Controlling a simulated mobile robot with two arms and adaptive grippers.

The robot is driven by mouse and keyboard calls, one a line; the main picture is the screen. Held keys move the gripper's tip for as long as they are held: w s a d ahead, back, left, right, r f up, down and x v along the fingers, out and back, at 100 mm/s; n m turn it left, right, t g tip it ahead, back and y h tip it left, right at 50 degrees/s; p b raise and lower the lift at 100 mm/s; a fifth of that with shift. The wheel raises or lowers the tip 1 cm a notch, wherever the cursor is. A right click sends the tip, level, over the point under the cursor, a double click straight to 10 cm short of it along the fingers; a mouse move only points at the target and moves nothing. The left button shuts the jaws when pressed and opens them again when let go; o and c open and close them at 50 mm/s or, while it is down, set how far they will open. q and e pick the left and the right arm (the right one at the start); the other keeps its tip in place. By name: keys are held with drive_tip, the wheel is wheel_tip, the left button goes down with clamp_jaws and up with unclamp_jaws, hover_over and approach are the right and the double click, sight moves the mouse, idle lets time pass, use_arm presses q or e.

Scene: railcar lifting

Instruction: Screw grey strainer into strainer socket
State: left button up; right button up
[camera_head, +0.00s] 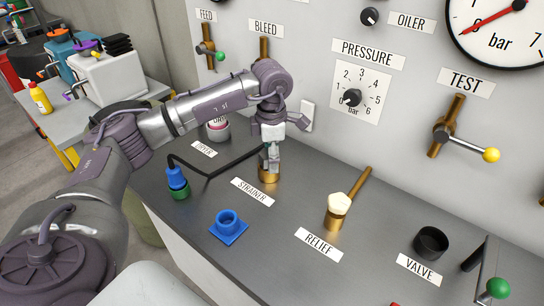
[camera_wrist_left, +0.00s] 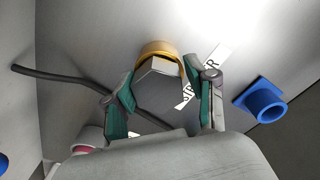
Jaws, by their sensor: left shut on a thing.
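My left gripper (camera_head: 269,157) points straight down over the brass strainer socket (camera_head: 268,175), behind the STRAINER label. In the left wrist view its green-padded fingers (camera_wrist_left: 159,84) stand on both sides of the grey strainer (camera_wrist_left: 155,94), which has a flat-sided, hexagonal-looking head. The brass rim of the socket (camera_wrist_left: 157,46) shows just beyond the strainer, around its far end. The strainer is at the socket mouth, but how deep it sits cannot be told. In the head view the fingers mostly hide it. My right gripper is not in view.
A black hose runs from a blue-and-green fitting (camera_head: 177,183) toward the socket, close to my gripper. A blue square-based socket (camera_head: 228,225) lies in front. The brass relief fitting (camera_head: 338,207) with its handle and a black valve cup (camera_head: 431,242) stand right.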

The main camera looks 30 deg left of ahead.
use_arm(q)
drive_tip(key=shift+s+d+f, duration=0.1)
drive_tip(key=shift+s+f, duration=0.05)
drive_tip(key=shift+f, duration=0.1)
drive_tip(key=c, duration=0.5)
drive_tip(key=shift+f+m+b, duration=0.15)
drive_tip(key=shift+m+b, duration=0.15)
drive_tip(key=shift+m, duration=0.4)
drive_tip(key=m+b, duration=0.1)
drive_tip(key=m, duration=0.2)
drive_tip(key=shift+s+f, duration=0.1)
drive_tip(key=m+b, duration=0.1)
drive_tip(key=m, duration=0.3)
drive_tip(key=shift+d+m, duration=0.1)
drive_tip(key=shift+m, duration=0.2)
drive_tip(key=m+b, duration=0.1)
drive_tip(key=m, duration=0.3)
drive_tip(key=shift+c, duration=0.2)
drive_tip(key=shift+s+m, duration=0.1)
drive_tip(key=shift+m, duration=1)
drive_tip(key=o, duration=0.8)
drive_tip(key=shift+c, duration=0.2)
drive_tip(key=shift+o, duration=1.1)
drive_tip(key=shift+d, duration=0.1)
drive_tip(key=shift+w+d+r, duration=0.1)
drive_tip(key=shift+w+r, duration=0.15)
drive_tip(key=shift+w, duration=0.05)
drive_tip(key=shift+a+r, duration=0.1)
drive_tip(key=shift+a, duration=0.1)
